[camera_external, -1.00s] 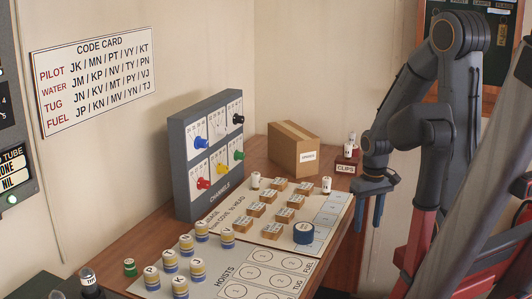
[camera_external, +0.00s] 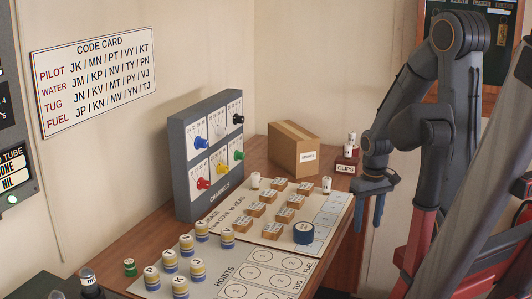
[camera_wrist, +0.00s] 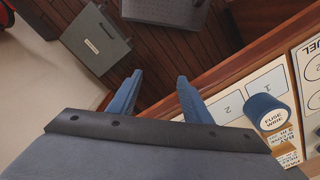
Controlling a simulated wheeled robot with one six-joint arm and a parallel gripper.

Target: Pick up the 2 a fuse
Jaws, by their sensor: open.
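My gripper (camera_external: 370,210) is open and empty, pointing down beside the right edge of the desk. In the wrist view its two blue fingers (camera_wrist: 159,82) are apart, over the edge and the floor. I cannot read a 2 A marking on anything. Small white labelled cylinders that may be fuses stand on the desk: one (camera_external: 255,180) at the back of the board, one (camera_external: 326,185) near its right side, and others (camera_external: 350,140) by the box marked CLIPS (camera_external: 346,166). A blue round piece (camera_external: 304,233) lies on the board, also in the wrist view (camera_wrist: 265,109).
Several small wooden labelled blocks (camera_external: 268,211) cover the board. A cardboard box (camera_external: 293,150) and a grey channels panel (camera_external: 208,155) stand behind. Yellow-blue labelled pieces (camera_external: 170,260) stand front left. The wrist view shows a grey box (camera_wrist: 93,38) below, on the plank floor.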

